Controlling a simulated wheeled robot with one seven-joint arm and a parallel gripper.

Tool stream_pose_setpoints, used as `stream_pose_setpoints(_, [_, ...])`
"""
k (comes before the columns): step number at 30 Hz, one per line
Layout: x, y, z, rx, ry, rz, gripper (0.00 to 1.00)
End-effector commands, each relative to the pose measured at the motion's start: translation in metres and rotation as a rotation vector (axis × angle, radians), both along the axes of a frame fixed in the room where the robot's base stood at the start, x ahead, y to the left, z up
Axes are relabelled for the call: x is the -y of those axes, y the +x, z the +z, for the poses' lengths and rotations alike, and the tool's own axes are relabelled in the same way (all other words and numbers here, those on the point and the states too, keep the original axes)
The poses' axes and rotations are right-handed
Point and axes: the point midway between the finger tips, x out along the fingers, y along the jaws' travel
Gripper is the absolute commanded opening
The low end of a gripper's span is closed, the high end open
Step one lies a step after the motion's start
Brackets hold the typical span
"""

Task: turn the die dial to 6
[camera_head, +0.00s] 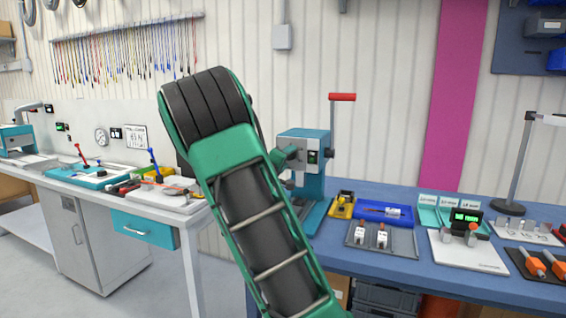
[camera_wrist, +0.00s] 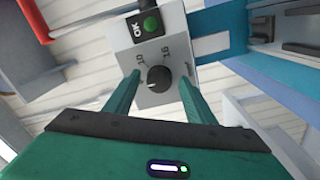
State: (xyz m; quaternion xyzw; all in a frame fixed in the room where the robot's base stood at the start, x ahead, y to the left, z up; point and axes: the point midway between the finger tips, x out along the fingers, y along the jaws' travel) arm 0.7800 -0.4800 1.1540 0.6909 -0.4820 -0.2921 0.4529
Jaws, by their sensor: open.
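The die dial (camera_wrist: 159,78) is a round black knob on a grey block, with a small pale mark pointing to the lower left in the wrist view. Printed figures beside it look like 10 and 16; no 6 can be read clearly. My gripper (camera_wrist: 161,86) is open, with one green finger on each side of the knob and visible gaps to it. In the head view the teal crimping press (camera_head: 306,165) with a red-handled lever stands on the blue bench, and my arm covers part of it and the dial.
A green button (camera_wrist: 151,24) beside an OK label sits above the dial. On the blue bench (camera_head: 345,256) are a yellow-black tool (camera_head: 342,205), a blue tray (camera_head: 384,215) and a grey tray (camera_head: 380,240). A white bench stands left.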

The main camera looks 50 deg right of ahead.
Motion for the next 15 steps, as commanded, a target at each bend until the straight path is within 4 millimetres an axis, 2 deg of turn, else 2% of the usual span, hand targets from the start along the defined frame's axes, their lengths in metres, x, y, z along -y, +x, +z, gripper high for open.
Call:
stream_pose_setpoints(5, [-0.014, -0.004, -0.001, -0.002, 0.001, 0.003, 0.50])
stream_pose_setpoints(15, [-0.072, -0.027, -0.004, -0.002, 0.003, 0.004, 0.50])
